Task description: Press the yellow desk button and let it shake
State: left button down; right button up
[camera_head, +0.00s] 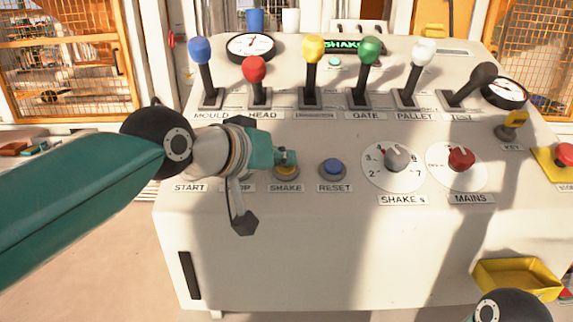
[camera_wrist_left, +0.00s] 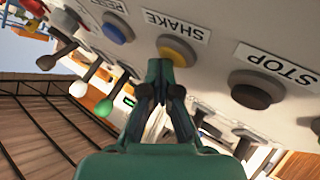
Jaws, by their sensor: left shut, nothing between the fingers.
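The yellow button (camera_head: 286,171) sits in a grey ring on the desk, above a label reading SHAKE. My left gripper (camera_head: 287,157) is shut and empty, with its fingertips over the back edge of the button. In the left wrist view the yellow button (camera_wrist_left: 177,52) is just beyond the shut fingertips (camera_wrist_left: 160,64). I cannot tell whether the tips touch it. The SHAKE display (camera_head: 342,46) at the back of the desk shows green letters. My right gripper is not in view; only part of my right arm shows at the bottom right.
The blue RESET button (camera_head: 333,168) is right of the yellow one. The dark STOP button (camera_wrist_left: 257,89) is on its other side. Several levers stand behind, including a red-knobbed one (camera_head: 254,69). A SHAKE dial (camera_head: 397,160) is further right. A yellow tray (camera_head: 518,280) hangs at the front.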

pick_arm(q)
jog(key=shift+s+r+p, duration=0.35)
jog(key=shift+r+p, duration=0.15)
jog(key=shift+r, duration=0.25)
jog(key=r+p, duration=0.1)
jog(key=s+r+p, duration=0.1)
jog(key=r, duration=0.1)
jog(key=s+r+p, duration=0.1)
jog(key=shift+r, duration=0.3)
